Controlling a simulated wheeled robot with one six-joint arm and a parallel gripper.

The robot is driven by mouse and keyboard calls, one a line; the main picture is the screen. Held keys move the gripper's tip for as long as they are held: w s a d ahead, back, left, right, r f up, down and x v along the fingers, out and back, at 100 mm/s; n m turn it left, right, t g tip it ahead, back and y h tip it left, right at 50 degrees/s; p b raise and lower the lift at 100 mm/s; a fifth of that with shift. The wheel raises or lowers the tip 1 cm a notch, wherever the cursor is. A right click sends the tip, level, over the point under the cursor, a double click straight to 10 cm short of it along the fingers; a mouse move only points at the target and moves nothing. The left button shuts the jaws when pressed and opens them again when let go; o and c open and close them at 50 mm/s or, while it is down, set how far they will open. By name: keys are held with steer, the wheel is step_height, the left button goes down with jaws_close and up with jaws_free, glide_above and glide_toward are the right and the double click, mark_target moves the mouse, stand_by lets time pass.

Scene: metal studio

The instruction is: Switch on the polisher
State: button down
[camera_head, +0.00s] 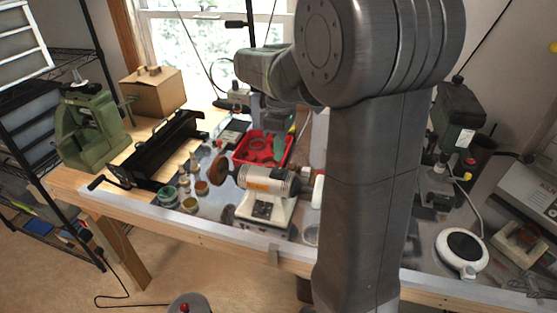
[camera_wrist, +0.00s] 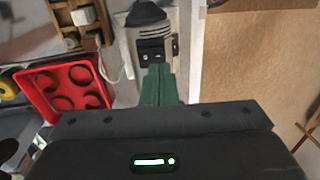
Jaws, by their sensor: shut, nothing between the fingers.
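The polisher (camera_head: 268,180) stands on the bench near its front edge in the head view. It has a brown wheel at its left end, a white wheel at its right end and a pale base with a dark switch panel (camera_head: 264,209). My gripper (camera_wrist: 158,70) is shut and empty in the wrist view, its green fingers pressed together. Just beyond the fingertips is a pale grey housing (camera_wrist: 151,30) with black switches; I cannot tell for certain whether it is the polisher's base. Whether the fingertips touch it is unclear. My arm covers part of the bench in the head view.
A red tray (camera_head: 246,155) lies behind the polisher; a red tray also shows in the wrist view (camera_wrist: 38,88). Small jars (camera_head: 189,204) stand left of the polisher. A black tool (camera_head: 160,150), a green machine (camera_head: 92,130) and a cardboard box (camera_head: 153,95) are farther left.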

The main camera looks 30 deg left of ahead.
mark_target(278, 172)
steer(key=f, duration=0.3)
steer(key=shift+s+f, duration=0.2)
steer(key=shift+s, duration=0.05)
steer(key=shift+f, duration=0.1)
